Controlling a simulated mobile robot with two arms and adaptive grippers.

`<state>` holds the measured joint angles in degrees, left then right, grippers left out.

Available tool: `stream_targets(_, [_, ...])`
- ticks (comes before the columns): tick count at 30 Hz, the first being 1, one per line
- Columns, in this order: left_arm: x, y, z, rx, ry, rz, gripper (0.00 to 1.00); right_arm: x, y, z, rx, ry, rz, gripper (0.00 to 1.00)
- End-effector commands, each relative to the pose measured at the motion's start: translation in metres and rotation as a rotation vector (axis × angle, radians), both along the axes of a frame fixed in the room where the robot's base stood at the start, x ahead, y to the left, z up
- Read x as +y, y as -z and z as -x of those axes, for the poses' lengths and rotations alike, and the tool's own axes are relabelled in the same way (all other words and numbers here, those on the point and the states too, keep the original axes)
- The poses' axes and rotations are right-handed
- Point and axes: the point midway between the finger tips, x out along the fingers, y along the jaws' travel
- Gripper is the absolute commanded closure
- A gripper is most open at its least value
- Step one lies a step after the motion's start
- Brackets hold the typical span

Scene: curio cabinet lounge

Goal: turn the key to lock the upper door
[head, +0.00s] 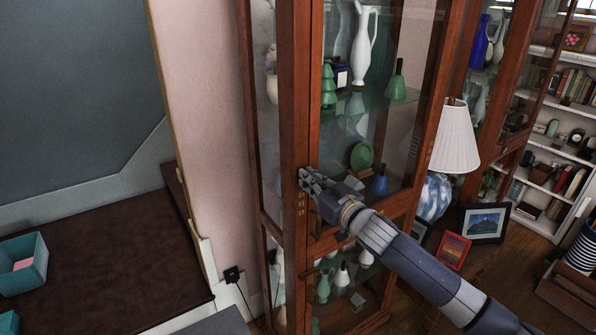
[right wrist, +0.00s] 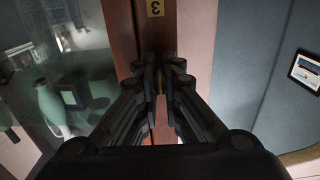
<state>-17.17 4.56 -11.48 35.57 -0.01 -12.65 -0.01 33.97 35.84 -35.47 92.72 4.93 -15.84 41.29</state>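The upper door (head: 415,130) of the tall wooden cabinet is a glass pane in a red-brown frame and looks closed. My right gripper (head: 306,178) is at the door's left frame post, at lock height. In the right wrist view, its two fingers (right wrist: 158,78) are close together against the wood, with a thin brass-coloured piece, the key (right wrist: 158,80), between them. The key is mostly hidden by the fingers, and its turn angle cannot be read. A brass tag (right wrist: 155,8) with a 3 sits on the post beyond the fingertips. My left gripper is in neither view.
Glass shelves behind the door hold vases, including a white jug (head: 363,45) and a green bottle (head: 396,85). A lamp (head: 455,140) and picture frames (head: 484,222) stand right of the cabinet. A pink wall (head: 205,110) is at left. A lower door (head: 345,285) is below.

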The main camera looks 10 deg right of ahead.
Motion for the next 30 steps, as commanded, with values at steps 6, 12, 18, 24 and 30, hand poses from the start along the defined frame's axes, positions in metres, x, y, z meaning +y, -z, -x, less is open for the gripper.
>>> stream_targets(6, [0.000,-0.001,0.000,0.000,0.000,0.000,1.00,0.000,0.000,0.000,0.004,0.000,-0.010,1.00])
stream_targets(12, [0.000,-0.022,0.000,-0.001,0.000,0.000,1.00,0.001,-0.004,0.000,0.104,0.001,-0.280,1.00])
stream_targets(18, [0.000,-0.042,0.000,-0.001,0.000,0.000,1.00,0.001,-0.004,-0.001,0.230,0.002,-0.628,1.00])
stream_targets(24, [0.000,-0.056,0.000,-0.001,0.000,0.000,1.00,0.001,-0.003,-0.002,0.367,0.001,-1.015,1.00])
stream_targets(30, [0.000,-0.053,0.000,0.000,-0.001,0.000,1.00,0.002,-0.001,-0.003,0.506,-0.002,-1.406,1.00])
